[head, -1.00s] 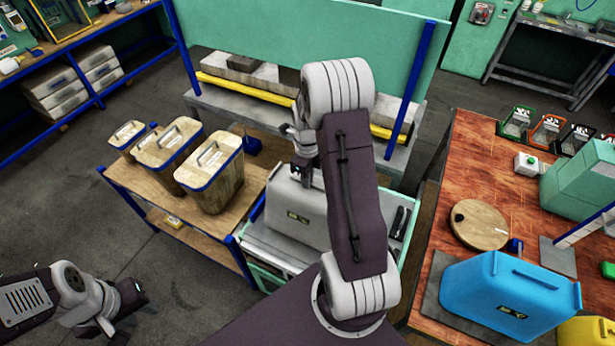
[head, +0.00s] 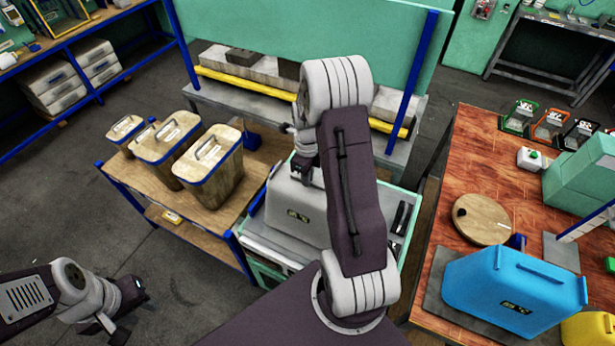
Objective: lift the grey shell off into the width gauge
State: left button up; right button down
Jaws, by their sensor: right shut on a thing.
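The grey shell (head: 288,211) is a boxy grey case with a small dark and yellow label. It is on the light cart (head: 262,240) in the middle of the head view, partly behind my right arm. My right gripper (head: 303,172) is at the top of the shell and shut on it; the fingertips are mostly hidden by the arm. My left gripper (head: 128,308) is low at the left, over the floor and far from the shell. Its dark fingers are too unclear to tell their opening. I cannot tell which thing is the width gauge.
A wooden table (head: 219,222) with several lidded wooden boxes stands left of the cart. A reddish workbench (head: 472,160) at the right holds a blue case (head: 515,290), a round wooden disc (head: 482,219) and small coloured frames. Blue posts (head: 414,75) stand behind the cart.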

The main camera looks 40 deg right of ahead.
jog(key=shift+f, duration=0.3)
jog(key=c, duration=1.5)
grip_release()
notch_tip(320, 180, up, 9)
jog(key=b, duration=0.2)
